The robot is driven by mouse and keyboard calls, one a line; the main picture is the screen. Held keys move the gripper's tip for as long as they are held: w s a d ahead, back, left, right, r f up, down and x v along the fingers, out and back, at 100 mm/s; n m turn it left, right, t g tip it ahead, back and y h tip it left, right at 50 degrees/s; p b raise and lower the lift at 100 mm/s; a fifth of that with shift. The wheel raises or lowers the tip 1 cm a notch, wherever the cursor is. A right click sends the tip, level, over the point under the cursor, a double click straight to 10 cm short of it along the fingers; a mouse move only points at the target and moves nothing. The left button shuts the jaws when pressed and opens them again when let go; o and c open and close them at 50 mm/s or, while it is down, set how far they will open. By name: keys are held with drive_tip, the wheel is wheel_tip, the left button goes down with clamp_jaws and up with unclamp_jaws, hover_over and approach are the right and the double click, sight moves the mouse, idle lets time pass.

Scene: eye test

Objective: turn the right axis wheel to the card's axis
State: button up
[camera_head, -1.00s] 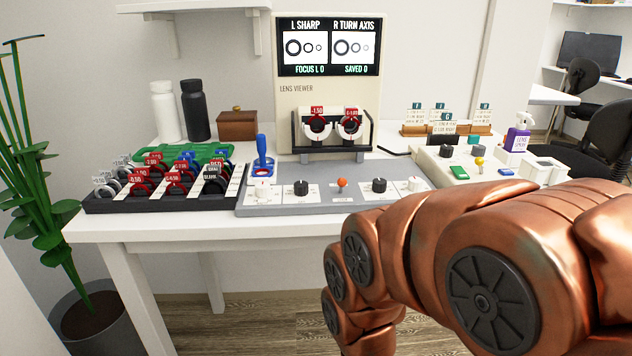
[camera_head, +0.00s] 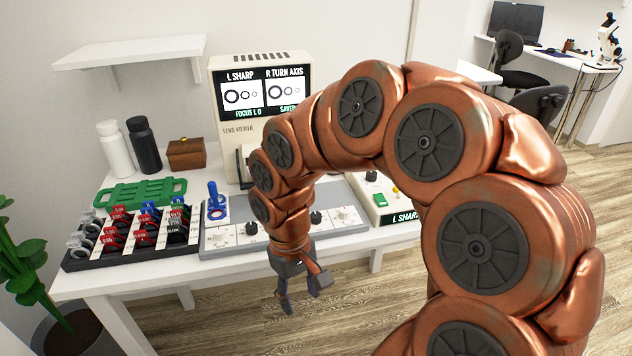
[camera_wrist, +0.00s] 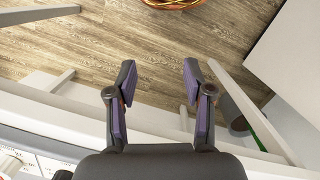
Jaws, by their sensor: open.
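The lens viewer (camera_head: 236,150) stands at the back of the table; its screen (camera_head: 262,91) reads "L SHARP" and "R TURN AXIS". My arm hides its lens holder. The grey control panel (camera_head: 275,242) in front carries a black knob (camera_head: 316,217) and a white knob (camera_head: 343,213) on the right; I cannot tell which is the right axis wheel. The card is not visible, its place behind my arm. My gripper (camera_head: 302,299) is open and empty, pointing down in front of the table's front edge, apart from the panel. In the wrist view its fingers (camera_wrist: 158,78) are spread over the floor.
A black tray (camera_head: 75,262) of lenses, a green rack (camera_head: 140,192) and a blue-handled tool (camera_head: 213,194) are left. Two bottles (camera_head: 146,145) and a brown box (camera_head: 186,153) stand behind. A second device (camera_head: 385,197) is right.

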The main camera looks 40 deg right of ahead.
drive_tip(key=w+d+r+m+t+p, duration=0.1)
drive_tip(key=w+d+r+p, duration=0.55)
drive_tip(key=r+p, duration=0.35)
wheel_tip(320, 180, up, 4)
drive_tip(key=r+m+p, duration=0.1)
drive_tip(key=p, duration=0.7)
hover_over(316, 214)
drive_tip(key=shift+s+a+f+t, duration=0.25)
drive_tip(key=shift+a+t, duration=0.15)
drive_tip(key=shift+w+d, duration=0.1)
drive_tip(key=shift+d, duration=0.15)
drive_tip(key=shift+d+f+m, duration=0.15)
drive_tip(key=shift+f+m, duration=0.15)
drive_tip(key=shift+f+p, duration=0.9)
drive_tip(key=shift+f, duration=2.7)
clamp_jaws()
